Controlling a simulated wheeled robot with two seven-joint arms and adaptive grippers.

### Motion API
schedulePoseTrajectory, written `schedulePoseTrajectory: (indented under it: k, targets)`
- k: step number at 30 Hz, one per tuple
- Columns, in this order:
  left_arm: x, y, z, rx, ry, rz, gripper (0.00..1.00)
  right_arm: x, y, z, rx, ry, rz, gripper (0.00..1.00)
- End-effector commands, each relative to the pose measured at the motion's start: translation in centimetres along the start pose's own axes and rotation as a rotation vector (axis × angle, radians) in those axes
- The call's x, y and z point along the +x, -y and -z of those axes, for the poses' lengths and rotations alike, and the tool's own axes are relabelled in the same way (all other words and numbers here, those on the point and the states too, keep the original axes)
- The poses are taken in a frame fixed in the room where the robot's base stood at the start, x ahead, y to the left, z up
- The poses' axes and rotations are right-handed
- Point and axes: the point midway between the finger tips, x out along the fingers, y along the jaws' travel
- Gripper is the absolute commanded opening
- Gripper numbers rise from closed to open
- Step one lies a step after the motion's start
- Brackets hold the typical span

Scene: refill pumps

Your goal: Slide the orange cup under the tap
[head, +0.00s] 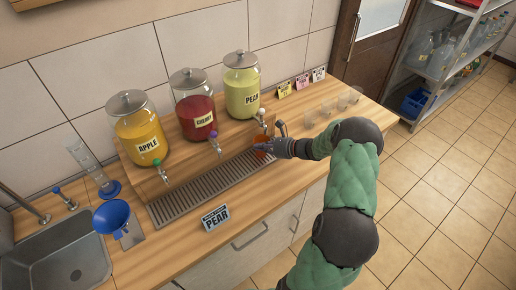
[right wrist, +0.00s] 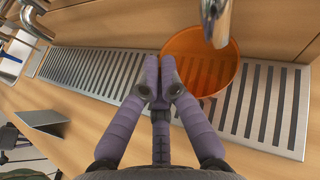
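The translucent orange cup (head: 261,145) stands on the drip tray's right part, near the tap (head: 261,117) of the pear jar (head: 242,86). In the right wrist view the cup (right wrist: 198,62) stands upright beside my fingers, and a metal tap (right wrist: 216,22) overlaps its right side; how well they line up I cannot tell. My right gripper (right wrist: 160,78) has its purple fingertips together, with nothing between them. Its right finger is right beside the cup wall, perhaps touching. In the head view the right gripper (head: 268,150) partly hides the cup. My left gripper is not in view.
The slotted drip tray (head: 190,197) runs below the apple jar (head: 138,128) and cherry jar (head: 194,104). A PEAR sign (head: 215,217) stands in front. A blue funnel (head: 112,217) and sink (head: 60,262) are at left.

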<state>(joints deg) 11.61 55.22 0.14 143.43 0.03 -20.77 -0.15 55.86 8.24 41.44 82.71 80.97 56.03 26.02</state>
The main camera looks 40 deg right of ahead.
Motion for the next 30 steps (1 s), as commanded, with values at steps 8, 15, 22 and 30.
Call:
schedulePoseTrajectory:
  k: [8,15,22,30]
  targets:
    - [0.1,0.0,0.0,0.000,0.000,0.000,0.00,-0.6,1.0,0.4,0.001,0.000,0.001,0.00]
    - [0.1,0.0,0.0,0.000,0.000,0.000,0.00,-0.9,1.5,0.6,0.000,-0.001,0.000,0.00]
    - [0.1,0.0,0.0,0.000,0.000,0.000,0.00,-0.9,1.5,0.6,0.001,0.000,0.000,0.00]
    - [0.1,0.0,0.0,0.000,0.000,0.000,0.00,-0.9,1.5,0.6,0.001,0.000,0.000,0.33]
